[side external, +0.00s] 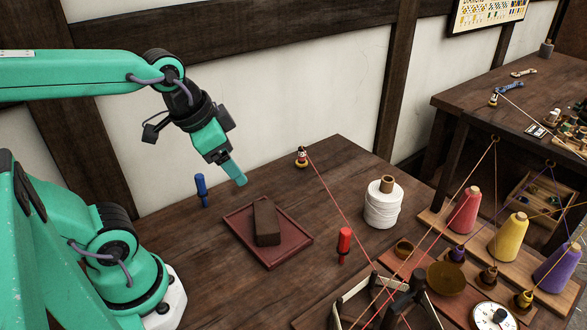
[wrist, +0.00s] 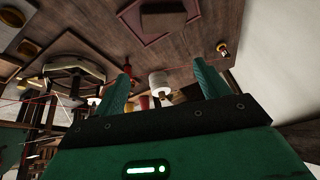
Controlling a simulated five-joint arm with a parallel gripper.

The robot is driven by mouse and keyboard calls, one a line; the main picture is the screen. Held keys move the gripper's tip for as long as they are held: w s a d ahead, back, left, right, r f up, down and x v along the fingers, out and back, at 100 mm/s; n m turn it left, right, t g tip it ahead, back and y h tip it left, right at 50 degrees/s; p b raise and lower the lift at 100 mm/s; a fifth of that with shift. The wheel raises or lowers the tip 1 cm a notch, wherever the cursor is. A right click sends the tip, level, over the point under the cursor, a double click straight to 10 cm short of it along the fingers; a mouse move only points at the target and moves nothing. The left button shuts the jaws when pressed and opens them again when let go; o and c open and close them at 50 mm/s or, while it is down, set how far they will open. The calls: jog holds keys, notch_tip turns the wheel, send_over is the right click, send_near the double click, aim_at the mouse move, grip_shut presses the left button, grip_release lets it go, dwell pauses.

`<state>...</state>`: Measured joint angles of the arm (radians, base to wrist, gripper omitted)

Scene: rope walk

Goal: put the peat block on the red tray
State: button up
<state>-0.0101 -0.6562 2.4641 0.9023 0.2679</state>
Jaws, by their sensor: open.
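The peat block (side external: 266,222) is a dark brown brick. It lies flat on the red tray (side external: 279,256), within its rim. My gripper (side external: 238,181) is open and empty, raised above and behind the tray, apart from the block. In the wrist view my gripper (wrist: 162,70) shows its two fingers spread, with nothing held between them. The dark peat block (wrist: 163,20) and the red tray (wrist: 144,38) show at the top edge of that view, partly cut off.
A blue marker-like thing (side external: 201,190) stands left of the tray, a red one (side external: 344,245) to its right. A white twine spool (side external: 382,204), a taut red line (side external: 340,195) and coloured thread cones (side external: 508,237) lie further right.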

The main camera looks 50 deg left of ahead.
jog(key=n, duration=0.1)
jog(key=s+n, duration=0.1)
jog(key=n, duration=0.1)
jog(key=shift+s+d+r+t, duration=0.1)
jog(key=shift+s+r+t, duration=0.05)
jog(key=shift+r+t, duration=0.15)
